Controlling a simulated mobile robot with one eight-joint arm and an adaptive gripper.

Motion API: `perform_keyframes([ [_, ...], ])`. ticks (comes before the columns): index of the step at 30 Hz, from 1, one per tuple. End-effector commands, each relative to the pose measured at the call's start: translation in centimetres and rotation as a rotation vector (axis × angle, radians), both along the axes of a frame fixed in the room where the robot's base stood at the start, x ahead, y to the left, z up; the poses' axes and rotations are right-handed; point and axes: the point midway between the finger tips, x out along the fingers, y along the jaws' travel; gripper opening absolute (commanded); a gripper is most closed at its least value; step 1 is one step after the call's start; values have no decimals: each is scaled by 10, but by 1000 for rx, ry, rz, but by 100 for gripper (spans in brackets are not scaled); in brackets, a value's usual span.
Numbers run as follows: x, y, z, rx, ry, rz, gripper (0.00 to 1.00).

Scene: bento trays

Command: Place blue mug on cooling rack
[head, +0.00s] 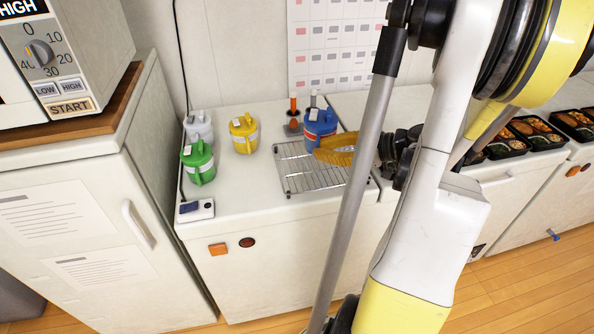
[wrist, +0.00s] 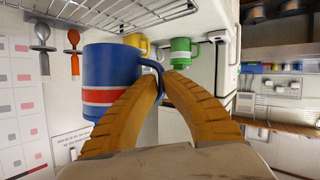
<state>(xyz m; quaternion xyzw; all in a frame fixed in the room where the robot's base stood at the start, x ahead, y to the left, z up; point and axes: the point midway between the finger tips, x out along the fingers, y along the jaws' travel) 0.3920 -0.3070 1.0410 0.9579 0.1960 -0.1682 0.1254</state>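The blue mug (head: 318,130) has a red and white band. In the head view it is at the far right part of the wire cooling rack (head: 297,178). My gripper (head: 338,146), with yellow ribbed fingers, reaches it from the right. In the wrist view, which looks upside down, the fingertips (wrist: 160,76) close around the handle of the blue mug (wrist: 108,82). The rack (wrist: 120,22) shows at the top there, with a small gap seen between it and the mug. The head view does not show clearly whether they touch.
A green mug (head: 198,162), a yellow mug (head: 243,134) and a grey mug (head: 198,127) stand left of the rack. Orange and grey utensils (head: 293,118) stand behind it. Bento trays (head: 538,133) lie at right. The rack's near part is bare.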

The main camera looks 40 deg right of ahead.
Motion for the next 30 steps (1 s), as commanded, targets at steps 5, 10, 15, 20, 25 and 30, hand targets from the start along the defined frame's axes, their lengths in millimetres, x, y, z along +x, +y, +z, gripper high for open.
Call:
perform_keyframes([
  [5,33,20,-25,0,-2,4,0],
  [10,48,29,-34,1,-1,2,0],
  [15,50,29,-45,1,-2,0,0],
  [20,49,29,-70,1,-2,0,0],
  [25,49,29,-74,1,-2,0,0],
  [30,49,29,-74,1,-2,0,0],
])
